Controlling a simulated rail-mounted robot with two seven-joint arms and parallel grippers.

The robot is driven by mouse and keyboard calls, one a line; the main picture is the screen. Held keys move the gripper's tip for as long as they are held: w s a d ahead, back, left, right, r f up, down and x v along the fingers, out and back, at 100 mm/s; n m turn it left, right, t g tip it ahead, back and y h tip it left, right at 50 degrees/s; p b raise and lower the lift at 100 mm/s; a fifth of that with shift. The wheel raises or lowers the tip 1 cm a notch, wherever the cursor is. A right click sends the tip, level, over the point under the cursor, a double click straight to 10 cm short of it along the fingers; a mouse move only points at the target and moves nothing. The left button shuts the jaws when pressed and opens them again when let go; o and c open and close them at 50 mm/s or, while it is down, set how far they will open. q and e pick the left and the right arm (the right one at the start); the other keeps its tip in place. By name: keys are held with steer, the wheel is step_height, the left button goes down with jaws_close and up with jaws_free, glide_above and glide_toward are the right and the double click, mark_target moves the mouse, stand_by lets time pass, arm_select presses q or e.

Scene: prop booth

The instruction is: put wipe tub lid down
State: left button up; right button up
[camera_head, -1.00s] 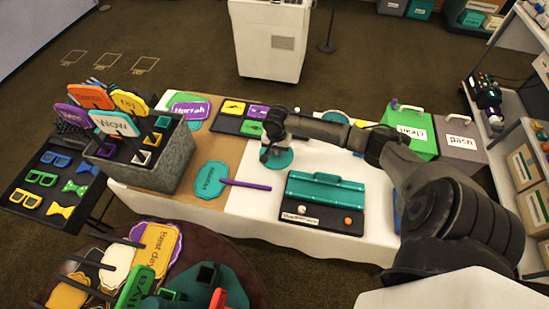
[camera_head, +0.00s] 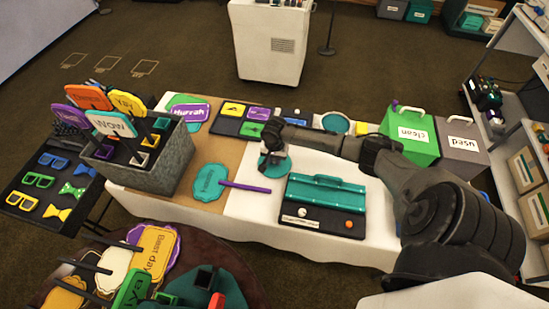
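The wipe tub lid looks to be the teal round disc (camera_head: 279,169) at the fingers of my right gripper (camera_head: 268,160) in the head view. My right gripper points down over the white table and seems shut on the disc; its fingertips are small and partly hidden. The disc is on or just above the white cloth; I cannot tell which. A round teal-rimmed vessel (camera_head: 335,123), seemingly the open wipe tub, stands behind my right arm, which partly covers it. My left gripper is not in view.
A teal and black case (camera_head: 325,193) lies right of the disc. A purple-handled teal sign (camera_head: 209,182) lies to its left. A grey prop box (camera_head: 165,165) stands further left. Green (camera_head: 411,133) and grey (camera_head: 462,143) bins stand at the right. Some white cloth is bare around the disc.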

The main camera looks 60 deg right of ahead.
steer(key=o, duration=0.5)
steer(key=shift+c, duration=0.2)
steer(key=shift+r, duration=0.2)
step_height(320, 180, up, 11)
steer(key=p, duration=0.3)
steer(key=s+a+f+n, duration=0.2)
steer(key=s+a+n, duration=0.1)
steer(key=a, duration=0.3)
steer(key=s+a+f+n, duration=0.3)
steer(key=a, duration=0.3)
steer(key=s+a+f+n+t, duration=0.1)
steer(key=s+a+f+n, duration=0.1)
steer(key=a, duration=0.4)
steer(key=shift+s+a+f+n+y, duration=0.15)
steer(key=shift+s+n+y, duration=0.15)
steer(key=shift+s+n, duration=0.35)
steer(key=s+a+r+n+t, duration=0.1)
steer(key=s+a+r+n, duration=0.2)
steer(key=s+a, duration=0.2)
steer(key=s+a+r+n+t, duration=0.1)
steer(key=s+a+r+n, duration=0.2)
steer(key=s, duration=0.4)
steer(key=shift+s+a+n+t, duration=0.15)
steer(key=shift+a+n+t, duration=0.15)
steer(key=shift+a+n, duration=0.55)
